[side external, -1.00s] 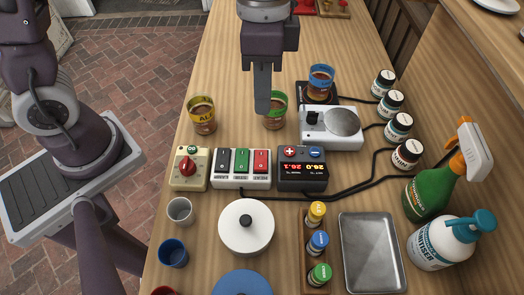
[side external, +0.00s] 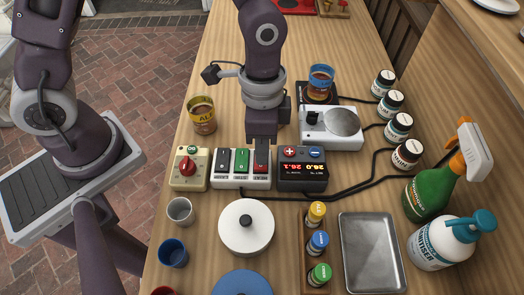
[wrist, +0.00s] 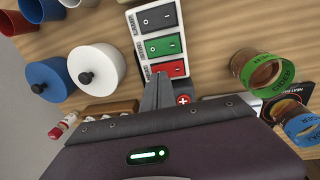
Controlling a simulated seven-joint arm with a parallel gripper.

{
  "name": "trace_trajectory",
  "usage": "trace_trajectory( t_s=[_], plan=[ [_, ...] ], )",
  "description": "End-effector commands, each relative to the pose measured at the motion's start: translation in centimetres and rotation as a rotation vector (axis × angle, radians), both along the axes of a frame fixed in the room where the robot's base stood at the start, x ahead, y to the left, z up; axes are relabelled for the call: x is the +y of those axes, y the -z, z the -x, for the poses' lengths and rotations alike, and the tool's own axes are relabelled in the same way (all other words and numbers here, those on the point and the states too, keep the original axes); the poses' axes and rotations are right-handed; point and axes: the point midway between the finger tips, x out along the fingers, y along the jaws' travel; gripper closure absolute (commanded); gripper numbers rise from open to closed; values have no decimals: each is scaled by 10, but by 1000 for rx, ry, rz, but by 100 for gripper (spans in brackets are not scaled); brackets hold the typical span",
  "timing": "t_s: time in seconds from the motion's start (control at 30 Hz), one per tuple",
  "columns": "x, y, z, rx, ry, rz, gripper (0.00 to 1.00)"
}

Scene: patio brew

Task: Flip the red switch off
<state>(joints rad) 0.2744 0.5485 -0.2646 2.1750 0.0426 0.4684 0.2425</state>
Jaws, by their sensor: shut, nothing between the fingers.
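The red switch (side external: 262,157) is the rightmost of three rockers on a white switch panel (side external: 226,182), beside a green one (side external: 242,160) and a black one (side external: 222,161). My gripper (side external: 262,166) is shut and empty, its fingertips over the red rocker in the side view. In the wrist view the fingers (wrist: 158,88) reach the near edge of the red rocker (wrist: 168,69). Whether they touch it, and which way the rocker is tilted, I cannot tell.
A beige box with a red knob (side external: 189,168) stands left of the panel, a dark display box (side external: 303,178) right of it. A white stirrer (side external: 331,136) stands behind right. A white lidded pot (side external: 246,235) is in front.

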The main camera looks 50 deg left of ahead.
Motion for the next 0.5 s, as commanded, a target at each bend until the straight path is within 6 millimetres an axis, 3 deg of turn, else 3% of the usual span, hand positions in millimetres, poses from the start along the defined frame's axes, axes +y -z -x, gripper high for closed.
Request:
trace_trajectory(
  t_s=[0.13, 0.5],
  plan=[
    [-1, 11, 1, 1, 1, -1, 100],
    [-1, 13, 2, 1, 1, -1, 100]
  ],
)
